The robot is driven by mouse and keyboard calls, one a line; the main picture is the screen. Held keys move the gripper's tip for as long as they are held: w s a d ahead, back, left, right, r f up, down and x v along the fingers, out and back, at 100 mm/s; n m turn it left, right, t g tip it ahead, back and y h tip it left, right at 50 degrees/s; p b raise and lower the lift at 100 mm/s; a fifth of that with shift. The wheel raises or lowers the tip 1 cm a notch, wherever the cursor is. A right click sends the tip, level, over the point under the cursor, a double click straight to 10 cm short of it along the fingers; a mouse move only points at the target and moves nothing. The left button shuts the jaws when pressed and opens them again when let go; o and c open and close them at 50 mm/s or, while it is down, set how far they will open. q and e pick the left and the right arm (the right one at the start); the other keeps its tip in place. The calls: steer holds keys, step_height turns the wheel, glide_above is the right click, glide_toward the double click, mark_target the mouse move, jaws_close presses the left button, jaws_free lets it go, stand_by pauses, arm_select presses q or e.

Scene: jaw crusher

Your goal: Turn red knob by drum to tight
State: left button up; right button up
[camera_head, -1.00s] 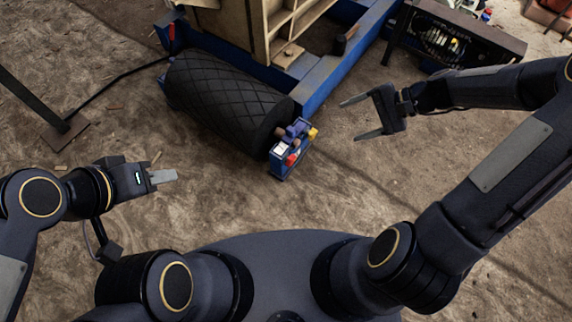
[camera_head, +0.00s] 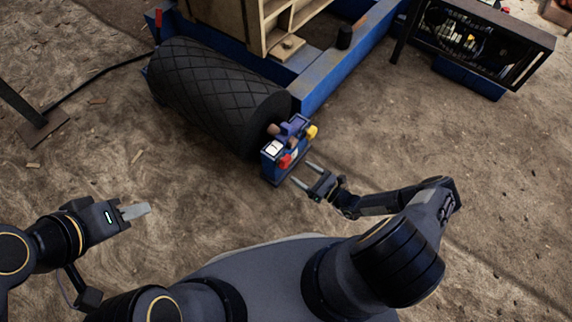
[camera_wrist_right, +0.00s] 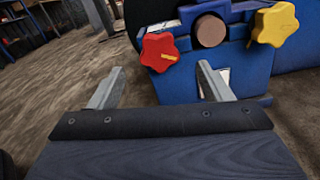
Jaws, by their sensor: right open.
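The red knob (camera_head: 286,161) sits on the front of a blue bracket (camera_head: 270,170) at the right end of the black drum (camera_head: 218,98). In the right wrist view the red knob (camera_wrist_right: 160,52) is star-shaped with a yellow mark, and stands beyond the fingertips, between their lines. My right gripper (camera_head: 302,174) is open and empty, just right of the bracket and apart from the knob; its fingers show in the right wrist view (camera_wrist_right: 160,85). My left gripper (camera_head: 136,211) is at the lower left, away from the drum; its jaw opening cannot be made out.
A yellow knob (camera_head: 311,131) sits on the same bracket, and shows at the right in the right wrist view (camera_wrist_right: 275,24). A blue frame (camera_head: 345,60) runs behind the drum. A dark machine box (camera_head: 480,45) stands at the back right.

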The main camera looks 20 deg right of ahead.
mark_target(287, 163)
steer(key=b+x, duration=0.1)
steer(key=x, duration=0.6)
steer(key=shift+w+a, duration=0.1)
steer(key=shift+c, duration=0.3)
steer(key=shift+b, duration=0.3)
steer(key=c, duration=0.9)
